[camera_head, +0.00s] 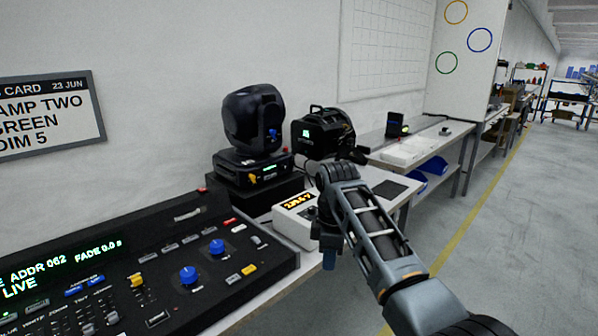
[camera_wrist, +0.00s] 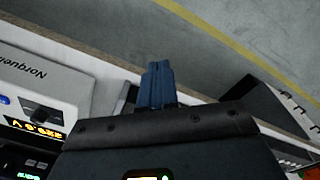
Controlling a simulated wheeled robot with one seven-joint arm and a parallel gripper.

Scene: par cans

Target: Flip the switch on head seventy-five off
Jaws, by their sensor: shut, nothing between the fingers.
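A black moving head light (camera_head: 255,125) stands on its base (camera_head: 262,172) on a black case behind the console. The base has a small green display and a yellow part on its front, too small to read. A second black lamp (camera_head: 322,135) with a green display stands to its right. No number seventy-five is readable on either, and I cannot make out a power switch. My gripper (camera_head: 329,258) points down in front of a white box, right of the console and apart from both lamps. Its blue fingers (camera_wrist: 158,82) are together and empty in the wrist view.
The white box (camera_head: 292,222) has an amber display; it also shows in the wrist view (camera_wrist: 45,85) with a black knob. A lighting console (camera_head: 150,262) fills the lower left. Blue bins (camera_head: 433,166) sit under the bench behind. The floor (camera_head: 500,230) at right is clear.

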